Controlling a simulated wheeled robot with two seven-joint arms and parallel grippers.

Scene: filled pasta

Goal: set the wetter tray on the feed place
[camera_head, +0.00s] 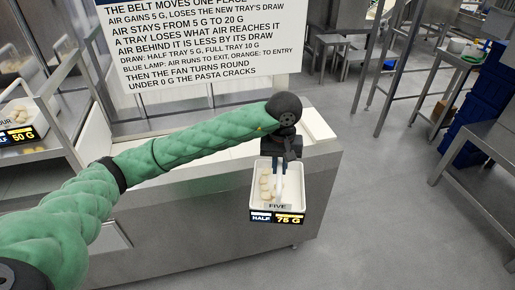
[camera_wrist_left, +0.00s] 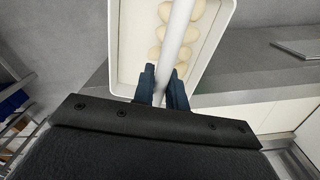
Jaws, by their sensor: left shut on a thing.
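A white tray (camera_head: 299,198) labelled "FIVE", "HALF" and "75 G" hangs from my left gripper (camera_head: 281,160) in the head view. My left gripper is shut on the tray's pale bar handle, which also shows between its fingers in the left wrist view (camera_wrist_left: 178,50). The tray is in the air in front of the steel counter (camera_head: 190,250). Another tray (camera_head: 14,112), marked "50 G", stands on a rack at the left. My right gripper is not in view.
A sign (camera_head: 190,45) with belt and air rules stands behind the counter. A white recessed top (camera_head: 318,128) shows beside my left wrist. Steel tables (camera_head: 490,140) and blue crates (camera_head: 487,95) stand at the right. The floor between is clear.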

